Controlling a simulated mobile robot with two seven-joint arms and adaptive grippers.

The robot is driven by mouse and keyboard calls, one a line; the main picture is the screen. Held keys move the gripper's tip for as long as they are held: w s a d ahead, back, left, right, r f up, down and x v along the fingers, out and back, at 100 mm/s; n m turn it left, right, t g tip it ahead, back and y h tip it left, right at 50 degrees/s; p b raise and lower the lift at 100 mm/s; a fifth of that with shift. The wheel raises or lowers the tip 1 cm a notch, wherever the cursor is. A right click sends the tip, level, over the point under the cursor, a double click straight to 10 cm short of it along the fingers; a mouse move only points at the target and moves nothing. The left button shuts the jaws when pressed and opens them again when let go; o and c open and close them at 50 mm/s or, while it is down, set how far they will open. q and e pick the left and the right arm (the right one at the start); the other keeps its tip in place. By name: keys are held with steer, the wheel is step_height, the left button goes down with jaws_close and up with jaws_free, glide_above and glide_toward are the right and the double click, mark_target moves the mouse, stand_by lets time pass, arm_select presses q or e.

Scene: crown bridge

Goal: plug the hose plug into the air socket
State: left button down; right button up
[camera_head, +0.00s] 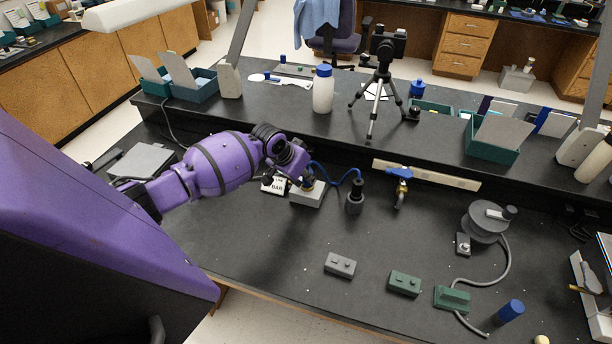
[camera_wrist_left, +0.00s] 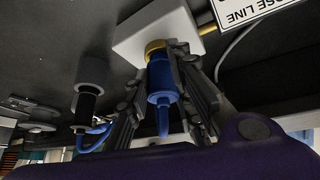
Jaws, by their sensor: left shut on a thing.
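My left gripper (camera_head: 305,181) is at the light grey socket box (camera_head: 309,195) on the bench. In the left wrist view the left gripper (camera_wrist_left: 163,62) is shut on the blue hose plug (camera_wrist_left: 160,82), one finger on each side. The plug's front end meets the brass ring of the air socket (camera_wrist_left: 155,47) on the pale box (camera_wrist_left: 148,30). They look in line and touching, but I cannot tell how deep the plug sits. The blue hose (camera_head: 339,180) runs from the plug to a dark upright cylinder (camera_head: 355,198). My right gripper is not in view.
A label card (camera_head: 272,187) stands beside the box. Small grey (camera_head: 340,265) and green (camera_head: 404,283) blocks lie in front. A raised shelf edge runs behind. The bench's front left is clear.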

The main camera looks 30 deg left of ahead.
arm_select(q)
steer(key=shift+s+f, duration=0.1)
steer(key=shift+f, duration=0.35)
steer(key=c, duration=1.6)
jaws_free()
steer(key=shift+f, duration=0.1)
steer(key=shift+o, duration=0.8)
steer(key=shift+f, duration=0.1)
steer(key=shift+r, duration=0.2)
steer(key=v, duration=1.2)
steer(key=shift+f, duration=0.1)
